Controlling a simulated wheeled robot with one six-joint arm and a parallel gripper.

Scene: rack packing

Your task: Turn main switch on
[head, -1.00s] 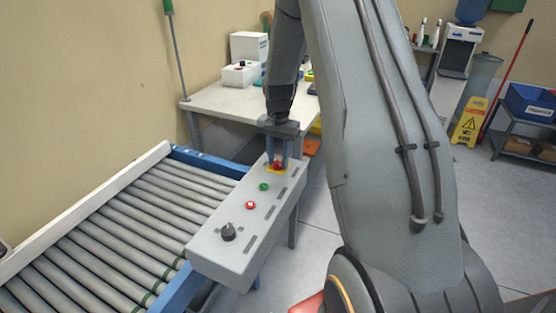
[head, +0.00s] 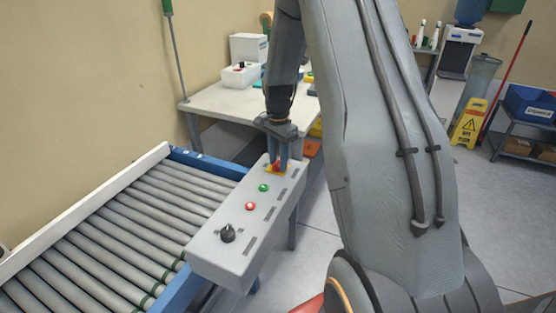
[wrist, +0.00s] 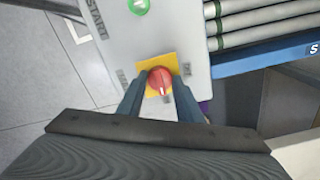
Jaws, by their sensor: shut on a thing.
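The main switch is a red rotary knob (wrist: 160,81) with a white mark, on a yellow square plate (wrist: 146,68) at the far end of the grey control box (head: 226,254). In the head view the red knob (head: 276,168) is partly covered by the fingers. My gripper (wrist: 160,88) points down at the switch, its two blue-grey fingers on either side of the knob and shut on it. A green START button (head: 263,187), a red button (head: 250,206) and a black knob (head: 228,233) sit along the same panel.
A roller conveyor (head: 110,240) with a blue rail runs along the left of the box. A white table (head: 215,102) with a small white box (head: 240,75) stands behind. Open floor lies to the right, with a yellow floor sign (head: 468,121) farther back.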

